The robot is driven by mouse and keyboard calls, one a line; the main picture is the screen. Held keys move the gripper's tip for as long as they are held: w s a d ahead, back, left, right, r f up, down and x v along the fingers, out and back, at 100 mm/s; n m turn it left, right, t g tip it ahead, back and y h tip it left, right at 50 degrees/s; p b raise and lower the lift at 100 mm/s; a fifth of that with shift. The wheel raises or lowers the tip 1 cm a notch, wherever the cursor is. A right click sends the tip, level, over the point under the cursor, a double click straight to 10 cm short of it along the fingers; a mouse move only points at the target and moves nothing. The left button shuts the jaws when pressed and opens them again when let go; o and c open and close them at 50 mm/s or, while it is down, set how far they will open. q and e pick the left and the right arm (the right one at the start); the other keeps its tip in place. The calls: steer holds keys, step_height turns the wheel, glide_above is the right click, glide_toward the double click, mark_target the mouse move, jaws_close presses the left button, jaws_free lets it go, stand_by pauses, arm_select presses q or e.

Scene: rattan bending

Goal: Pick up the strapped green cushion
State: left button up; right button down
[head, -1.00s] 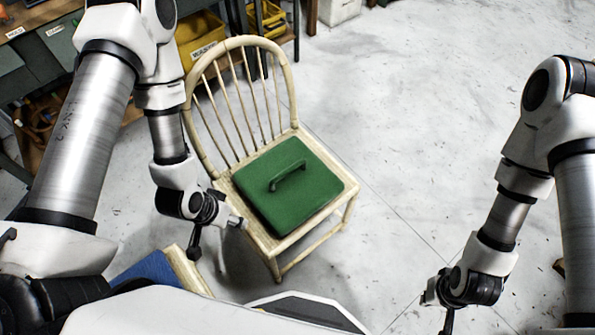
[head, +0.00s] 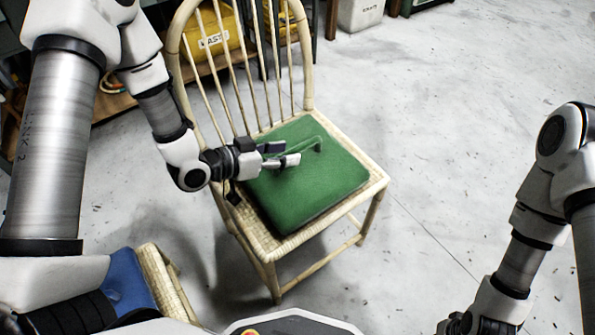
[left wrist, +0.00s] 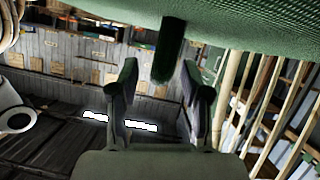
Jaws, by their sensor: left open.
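The green cushion (head: 318,188) lies flat on the seat of a pale rattan chair. Its green strap (head: 312,146) arches over the top, partly hidden behind my left gripper. My left gripper (head: 291,154) is open above the cushion's left part, its fingers pointing right at the strap. In the left wrist view the cushion's woven surface (left wrist: 250,28) fills the top, and the strap (left wrist: 168,55) hangs between the two spread fingers (left wrist: 160,80). I cannot tell whether they touch it. My right gripper (head: 457,323) is cut off at the bottom edge; its fingers are hidden.
The chair's spindle back (head: 243,65) rises behind the cushion, near my left arm. A blue cushion (head: 128,282) on another rattan seat is at the lower left. Yellow bins (head: 212,40) stand on a shelf behind. The floor at right is clear.

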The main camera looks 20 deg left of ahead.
arm_select(q)
steer(key=shift+x, duration=1.2)
jaws_close()
steer(key=shift+r, duration=0.1)
